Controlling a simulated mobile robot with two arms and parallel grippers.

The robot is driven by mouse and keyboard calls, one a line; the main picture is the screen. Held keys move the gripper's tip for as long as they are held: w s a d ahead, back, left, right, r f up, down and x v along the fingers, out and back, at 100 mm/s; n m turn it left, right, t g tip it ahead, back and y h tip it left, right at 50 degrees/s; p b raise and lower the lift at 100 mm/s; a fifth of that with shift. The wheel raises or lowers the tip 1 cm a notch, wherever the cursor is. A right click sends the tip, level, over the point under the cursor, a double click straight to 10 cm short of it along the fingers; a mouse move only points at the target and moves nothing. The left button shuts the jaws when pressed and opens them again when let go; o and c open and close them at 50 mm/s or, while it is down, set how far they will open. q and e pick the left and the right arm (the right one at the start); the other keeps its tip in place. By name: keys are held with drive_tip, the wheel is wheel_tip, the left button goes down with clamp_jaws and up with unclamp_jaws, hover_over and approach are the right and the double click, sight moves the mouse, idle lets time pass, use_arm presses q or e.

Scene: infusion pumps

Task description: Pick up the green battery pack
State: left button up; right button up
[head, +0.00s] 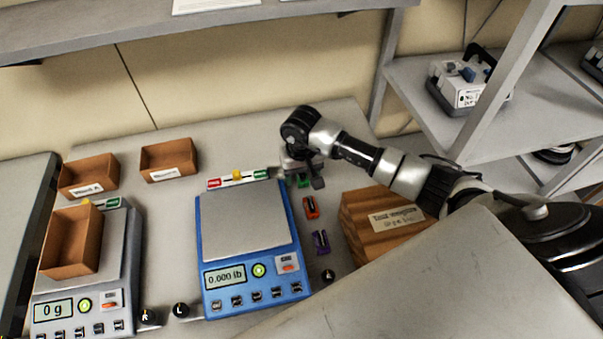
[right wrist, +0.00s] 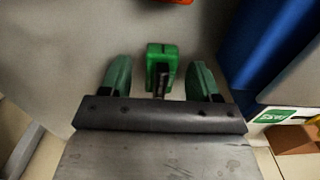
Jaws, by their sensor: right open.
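The green battery pack (head: 303,181) lies on the grey table beside the far right corner of the blue scale (head: 204,270), partly hidden by my right gripper (head: 304,172). In the right wrist view the pack (right wrist: 169,51) shows between the two green-tipped fingers of my right gripper (right wrist: 160,72). The gripper is open, with a visible gap on each side of the pack. My left gripper is not in view.
A red pack (head: 311,207) and a purple pack (head: 321,242) lie nearer along the blue scale's right side. A brown box (head: 365,240) stands right of them. A second scale (head: 122,285) carries an open box (head: 70,240) at left.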

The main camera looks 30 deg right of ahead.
drive_tip(key=c, duration=1)
